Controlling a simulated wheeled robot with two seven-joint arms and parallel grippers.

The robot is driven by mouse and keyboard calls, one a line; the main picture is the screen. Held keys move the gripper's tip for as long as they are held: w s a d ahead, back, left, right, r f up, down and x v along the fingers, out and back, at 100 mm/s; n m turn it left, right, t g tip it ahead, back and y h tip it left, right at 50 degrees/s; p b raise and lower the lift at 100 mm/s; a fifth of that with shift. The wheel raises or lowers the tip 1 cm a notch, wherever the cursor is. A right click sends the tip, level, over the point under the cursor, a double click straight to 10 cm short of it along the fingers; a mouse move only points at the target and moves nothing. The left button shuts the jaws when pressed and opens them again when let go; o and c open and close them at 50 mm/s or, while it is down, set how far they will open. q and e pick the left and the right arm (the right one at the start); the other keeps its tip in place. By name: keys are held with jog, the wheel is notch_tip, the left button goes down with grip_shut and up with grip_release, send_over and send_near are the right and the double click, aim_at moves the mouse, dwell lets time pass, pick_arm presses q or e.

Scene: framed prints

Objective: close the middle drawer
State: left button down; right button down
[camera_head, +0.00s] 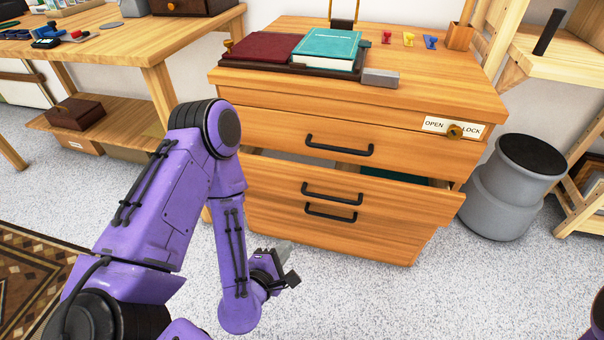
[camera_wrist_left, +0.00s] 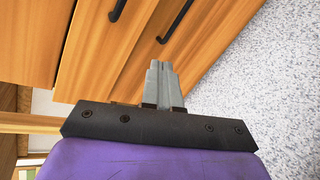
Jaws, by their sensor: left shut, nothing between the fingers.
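The wooden cabinet (camera_head: 300,105) stands ahead with drawers that have black bar handles. Its middle drawer (camera_head: 400,200) is pulled out, and a gap above its front shows part of the inside. The middle drawer's handle (camera_head: 332,194) sits just above the lower drawer's handle (camera_head: 331,212). The top drawer (camera_head: 270,131) is shut. My left gripper (camera_head: 287,247) is low in front of the cabinet's left part, below the handles, with its fingers together and empty. In the left wrist view the shut fingers (camera_wrist_left: 163,82) point toward the drawer fronts and handles. I cannot tell whether they touch.
A red book (camera_head: 262,47) and a teal book (camera_head: 328,48) lie on the cabinet top. A grey bin (camera_head: 505,195) stands right of the cabinet. The speckled floor in front is clear.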

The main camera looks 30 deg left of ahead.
pick_arm(q)
notch_tip(320, 180, up, 8)
jog(key=w+a+n+t+y, duration=0.2)
jog(key=w+n+t+y, duration=0.1)
jog(key=n, duration=1.1)
jog(key=b, duration=0.4)
send_near(300, 168)
jog(key=shift+n+t, duration=0.3)
jog(key=shift+n, duration=0.1)
jog(key=x, duration=0.6)
jog(key=shift+a+f, duration=0.1)
jog(key=shift+f, duration=0.25)
jog(key=shift+w, duration=0.35)
jog(key=shift+x, duration=1.35)
jog(key=shift+s, duration=0.1)
